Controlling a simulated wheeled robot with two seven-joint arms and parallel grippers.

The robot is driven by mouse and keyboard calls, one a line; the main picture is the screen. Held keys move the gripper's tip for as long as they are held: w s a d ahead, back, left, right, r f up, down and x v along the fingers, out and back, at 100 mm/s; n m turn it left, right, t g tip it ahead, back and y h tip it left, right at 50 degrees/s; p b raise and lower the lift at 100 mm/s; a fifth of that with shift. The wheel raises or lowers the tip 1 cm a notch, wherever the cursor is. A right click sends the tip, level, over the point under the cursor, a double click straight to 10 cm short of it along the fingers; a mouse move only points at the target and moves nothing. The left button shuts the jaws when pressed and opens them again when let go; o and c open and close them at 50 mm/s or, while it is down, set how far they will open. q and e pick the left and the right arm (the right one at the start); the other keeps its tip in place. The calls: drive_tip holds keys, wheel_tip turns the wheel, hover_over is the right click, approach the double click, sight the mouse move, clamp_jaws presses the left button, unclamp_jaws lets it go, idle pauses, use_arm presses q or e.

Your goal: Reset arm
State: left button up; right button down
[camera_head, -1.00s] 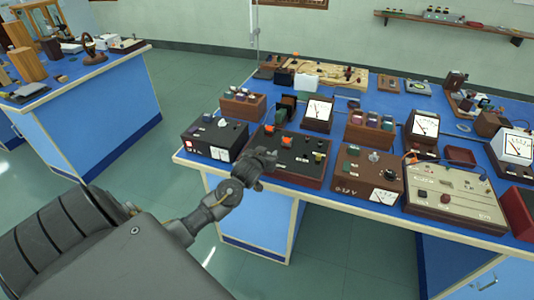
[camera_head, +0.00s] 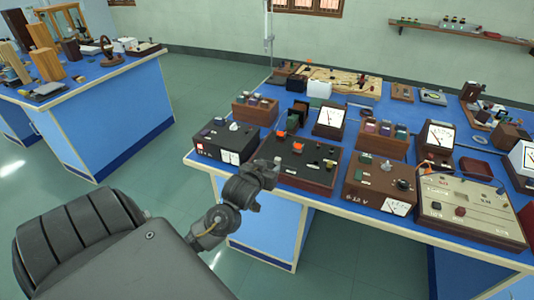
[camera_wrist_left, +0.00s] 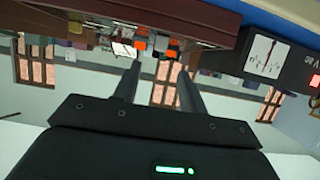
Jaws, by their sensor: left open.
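My left gripper (camera_head: 266,168) is at the front edge of the blue-topped bench (camera_head: 330,206), in front of a dark box with orange knobs (camera_head: 300,158). In the left wrist view its two fingers (camera_wrist_left: 158,88) are apart with nothing between them. That view looks upside down, with the dark box's underside and a meter box (camera_wrist_left: 268,55) near the top. My right gripper is not in view.
A black meter box (camera_head: 226,140), a brown box with a dial (camera_head: 380,184) and a beige panel box (camera_head: 470,208) line the bench front. Another blue bench (camera_head: 110,110) stands at the left. Open green floor (camera_head: 205,80) lies between the benches.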

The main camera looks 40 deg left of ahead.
use_arm(q)
drive_tip(key=shift+s+d+r, duration=0.1)
drive_tip(key=shift+s, duration=0.2)
idle(0.4)
